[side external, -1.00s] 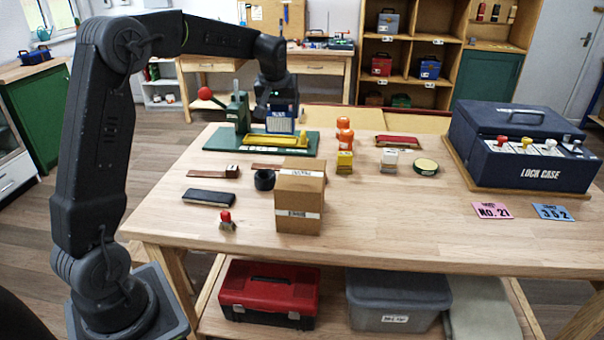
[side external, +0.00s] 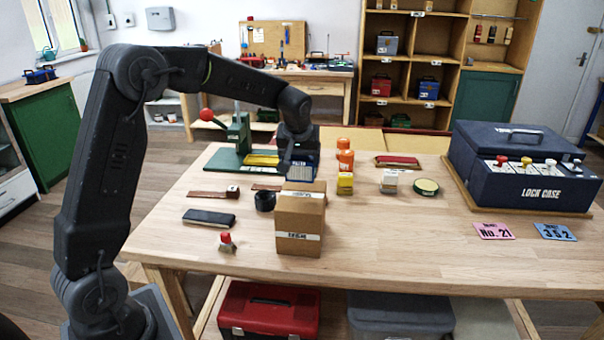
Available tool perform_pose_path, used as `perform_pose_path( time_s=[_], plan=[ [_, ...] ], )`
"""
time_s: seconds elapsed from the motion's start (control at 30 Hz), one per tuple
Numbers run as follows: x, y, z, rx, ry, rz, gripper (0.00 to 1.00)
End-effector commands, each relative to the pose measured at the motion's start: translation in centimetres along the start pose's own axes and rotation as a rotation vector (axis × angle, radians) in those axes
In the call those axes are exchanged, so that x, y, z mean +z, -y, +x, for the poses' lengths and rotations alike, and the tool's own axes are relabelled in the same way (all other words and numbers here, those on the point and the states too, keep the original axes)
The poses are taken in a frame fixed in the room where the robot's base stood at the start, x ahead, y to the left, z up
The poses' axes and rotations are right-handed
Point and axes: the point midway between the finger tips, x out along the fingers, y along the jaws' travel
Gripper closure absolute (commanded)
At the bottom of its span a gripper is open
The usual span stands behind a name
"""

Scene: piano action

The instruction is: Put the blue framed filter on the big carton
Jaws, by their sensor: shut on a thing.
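The big carton (side external: 299,238) is a brown box with a white label strip, standing at the front middle of the table. The filter shows just above and behind the carton's top in the picture. I cannot tell whether it is over the carton or still behind it; its lower edge meets the carton's outline.
A green press with a red knob (side external: 207,114) stands behind left. A black cup (side external: 265,201) is left of the carton. A navy lock case (side external: 520,175) is at the right.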

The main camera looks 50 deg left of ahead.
Motion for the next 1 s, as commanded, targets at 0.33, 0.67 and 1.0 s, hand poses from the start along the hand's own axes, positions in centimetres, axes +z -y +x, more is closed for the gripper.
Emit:
perform_pose_path(
  time_s=[0.33,0.67,1.0],
  plan=[
    [1.4,-0.5,3.4,-0.001,0.000,-0.001,0.48],
    [1.6,-0.5,4.0,0.000,-0.002,-0.001,0.48],
    [1.8,-0.5,4.3,0.000,-0.002,-0.001,0.07]
  ],
)
